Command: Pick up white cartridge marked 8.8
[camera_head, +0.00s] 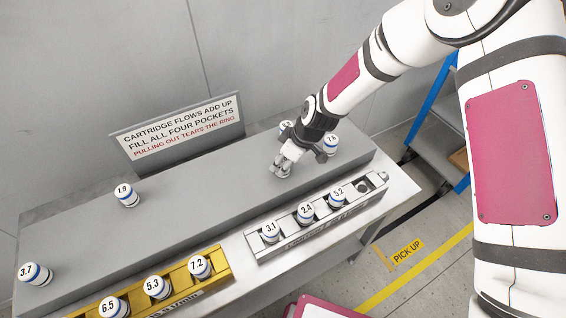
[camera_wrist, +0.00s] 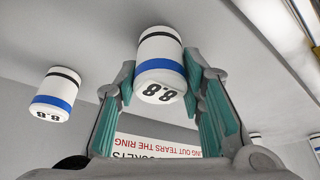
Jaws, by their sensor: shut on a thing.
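In the wrist view, a white cartridge marked 8.8 (camera_wrist: 160,65), with a blue band and a dark band, sits between my gripper's (camera_wrist: 160,72) two teal-padded fingers. The fingers touch it on both sides, and its marking shows upside down. In the head view, my gripper (camera_head: 281,166) is over the grey bench, behind the silver rack. The held cartridge cannot be made out there.
A yellow rack (camera_head: 222,279) holds 6.5, 5.3 and 7.2. Cartridges 1.9 (camera_head: 127,195) and 3.7 (camera_head: 35,274) stand left. Another cartridge (camera_head: 331,144) stands beside my wrist. A sign (camera_head: 180,127) stands behind.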

